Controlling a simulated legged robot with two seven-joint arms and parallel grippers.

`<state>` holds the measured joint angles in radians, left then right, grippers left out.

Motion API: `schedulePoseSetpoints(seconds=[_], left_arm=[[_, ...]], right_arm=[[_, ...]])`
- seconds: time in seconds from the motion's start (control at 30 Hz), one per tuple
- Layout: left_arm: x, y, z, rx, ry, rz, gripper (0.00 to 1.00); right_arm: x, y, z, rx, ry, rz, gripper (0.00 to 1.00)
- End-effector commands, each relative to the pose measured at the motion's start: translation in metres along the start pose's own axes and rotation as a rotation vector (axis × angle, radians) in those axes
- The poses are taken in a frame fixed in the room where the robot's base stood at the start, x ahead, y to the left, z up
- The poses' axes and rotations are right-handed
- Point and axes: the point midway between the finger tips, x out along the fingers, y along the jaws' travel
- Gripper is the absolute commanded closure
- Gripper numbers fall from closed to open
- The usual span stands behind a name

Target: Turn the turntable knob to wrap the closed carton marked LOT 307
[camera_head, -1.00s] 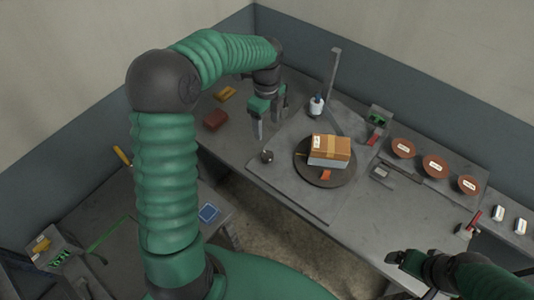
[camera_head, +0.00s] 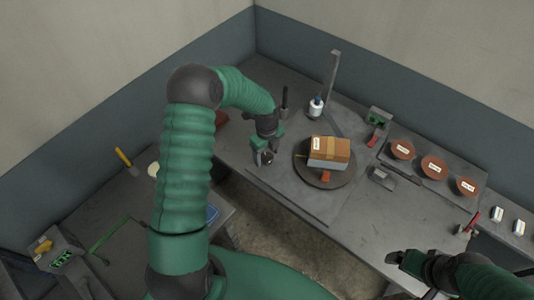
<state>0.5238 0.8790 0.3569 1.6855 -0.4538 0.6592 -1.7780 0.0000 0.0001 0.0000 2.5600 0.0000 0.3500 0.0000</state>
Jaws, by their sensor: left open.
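A brown carton (camera_head: 330,145) with its top closed and a white label sits on the dark round turntable (camera_head: 342,179). The label is too small to read. An orange-red piece (camera_head: 326,176) is at the near side of the carton. The small dark turntable knob (camera_head: 267,158) stands on the grey plate left of the turntable. My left gripper (camera_head: 264,157) is open and pointing down at the knob, its fingers around or just beside it; contact cannot be told. My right gripper (camera_head: 396,257) is low on the right, away from the carton; its jaws are unclear.
A post (camera_head: 333,72) and a white bottle (camera_head: 316,106) stand behind the turntable. Several brown discs lie in a tray (camera_head: 450,192) on the right. A grey box (camera_head: 382,175) and red-handled tool (camera_head: 473,221) are nearby. A red block (camera_head: 222,118) is partly hidden by my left arm.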

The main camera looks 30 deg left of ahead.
Motion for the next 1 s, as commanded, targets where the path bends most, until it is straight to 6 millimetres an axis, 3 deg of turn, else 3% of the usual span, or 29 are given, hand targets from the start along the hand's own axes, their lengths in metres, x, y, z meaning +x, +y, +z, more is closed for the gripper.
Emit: schedulePoseSetpoints(seconds=[0.27,0.73,1.0], left_arm=[[0.0032,-0.0001,0.0002,0.0,-0.001,0.0,0.35],[0.0027,-0.0007,0.0002,0.0,-0.001,-0.001,0.95],[0.0022,-0.001,0.0002,-0.021,-0.001,-0.002,0.97]], right_arm=[[-0.0001,0.0,0.0,0.0,0.0,0.0,0.11],[-0.0001,0.0,0.0,0.0,0.0,0.0,0.11],[-0.0008,0.0,-0.0002,0.0,0.0,0.0,0.11]])
